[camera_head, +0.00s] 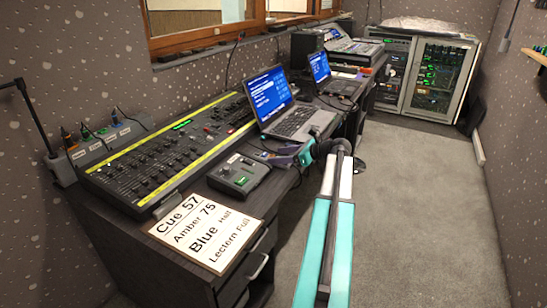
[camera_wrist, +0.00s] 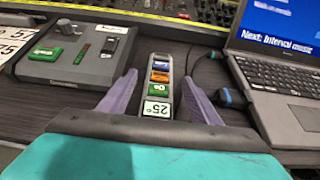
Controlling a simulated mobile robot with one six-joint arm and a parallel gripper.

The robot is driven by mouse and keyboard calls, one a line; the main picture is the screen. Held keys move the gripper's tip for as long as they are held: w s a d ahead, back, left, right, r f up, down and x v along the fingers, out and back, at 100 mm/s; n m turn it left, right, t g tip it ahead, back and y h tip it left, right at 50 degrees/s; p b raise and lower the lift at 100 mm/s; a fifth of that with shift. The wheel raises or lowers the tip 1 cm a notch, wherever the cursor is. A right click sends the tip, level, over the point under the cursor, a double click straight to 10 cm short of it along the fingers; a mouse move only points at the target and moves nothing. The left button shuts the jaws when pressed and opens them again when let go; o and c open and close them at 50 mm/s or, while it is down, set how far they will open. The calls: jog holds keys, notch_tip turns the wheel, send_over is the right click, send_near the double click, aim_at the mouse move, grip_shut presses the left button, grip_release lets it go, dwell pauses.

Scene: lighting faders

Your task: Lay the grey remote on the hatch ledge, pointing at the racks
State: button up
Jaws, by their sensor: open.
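In the wrist view a slim grey remote (camera_wrist: 149,128) with blue, orange and green buttons and a "25" label lies on the dark desk. My gripper (camera_wrist: 160,82) is open, with one purple finger on each side of the remote. It does not grip it. In the head view my gripper (camera_head: 284,155) is low at the desk's front edge, beside the near laptop, and the remote is hard to make out there. The wood-framed hatch (camera_head: 205,36) is in the back wall above the desk. The racks (camera_head: 435,80) with green lights stand at the far end.
A lighting desk (camera_head: 160,158) with faders, a small grey control box (camera_head: 238,176) and a cue card (camera_head: 205,230) lie left of my gripper. An open laptop (camera_head: 268,95) is close behind it. The carpet is clear.

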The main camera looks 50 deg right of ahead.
jog(key=v, duration=0.8)
jog(key=shift+s+r+p, duration=0.1)
jog(key=shift+s+p, duration=0.05)
jog(key=shift+p, duration=0.15)
jog(key=shift+r, duration=0.1)
jog(key=p, duration=0.3)
jog(key=shift+w+a+r+m+h, duration=0.2)
jog(key=shift+w+a+m+h, duration=0.1)
jog(key=shift+w, duration=0.1)
jog(key=p, duration=0.3)
jog(key=w+a+m+h+p, duration=0.1)
jog(key=p, duration=0.2)
jog(key=shift+w+a+t, duration=0.1)
jog(key=shift+a+t, duration=0.15)
jog(key=shift+t, duration=0.05)
jog(key=a+p, duration=0.1)
jog(key=p, duration=0.2)
jog(key=m+h+p, duration=0.1)
jog(key=p, duration=0.2)
jog(key=shift+w+a+h, duration=0.2)
jog(key=shift+a+h, duration=0.1)
jog(key=shift+a, duration=0.05)
jog(key=a+m+h+p, duration=0.1)
jog(key=p, duration=0.2)
jog(key=shift+s+a+f, duration=0.1)
jog(key=shift+f, duration=0.1)
jog(key=shift+f, duration=0.15)
